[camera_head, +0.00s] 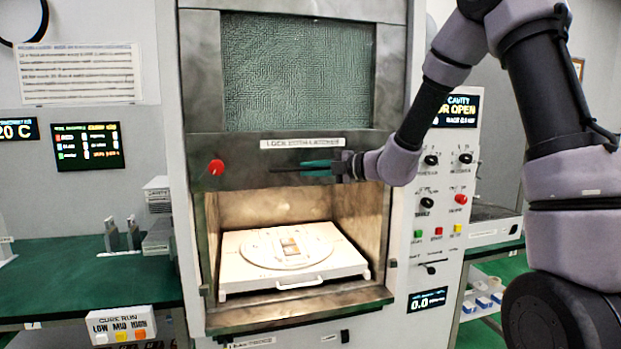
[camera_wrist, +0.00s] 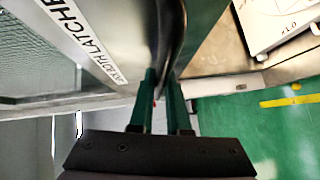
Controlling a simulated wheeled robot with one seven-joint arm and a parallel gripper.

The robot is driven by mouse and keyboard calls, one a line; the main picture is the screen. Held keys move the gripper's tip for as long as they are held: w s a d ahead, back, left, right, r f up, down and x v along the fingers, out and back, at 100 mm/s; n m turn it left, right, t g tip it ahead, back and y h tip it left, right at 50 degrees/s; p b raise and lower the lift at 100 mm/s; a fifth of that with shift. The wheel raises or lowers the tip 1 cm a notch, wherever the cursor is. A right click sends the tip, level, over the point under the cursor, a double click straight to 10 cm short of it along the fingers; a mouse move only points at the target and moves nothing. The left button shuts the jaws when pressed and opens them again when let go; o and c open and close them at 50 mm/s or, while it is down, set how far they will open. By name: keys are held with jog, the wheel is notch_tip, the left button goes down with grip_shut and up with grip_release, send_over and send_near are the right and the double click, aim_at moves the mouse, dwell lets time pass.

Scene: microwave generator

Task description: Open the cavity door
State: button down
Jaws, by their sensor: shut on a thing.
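The cavity door (camera_head: 297,72) is a grey metal frame with a meshed window, and it stands raised above the lit cavity opening. A label strip and a red knob (camera_head: 216,167) sit on its lower part. My gripper (camera_head: 318,168) is at the door's lower edge, shut on the dark horizontal handle bar (camera_head: 283,169). In the wrist view my green fingers (camera_wrist: 161,100) close on the dark bar (camera_wrist: 171,40), beside the door's label. Below, the open cavity (camera_head: 290,208) shows a white tray (camera_head: 232,280) with a round plate. The exact finger contact is partly hidden.
A control panel (camera_head: 436,215) with knobs and buttons is right of the cavity; its display reads "OPEN" in part. Green benches (camera_head: 75,290) with small equipment stand at the left. A cure run box (camera_head: 122,325) is at the lower left.

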jog(key=c, duration=0.9)
grip_release()
jog(key=v, duration=1)
jog(key=shift+s+d, duration=0.2)
jog(key=shift+d, duration=0.2)
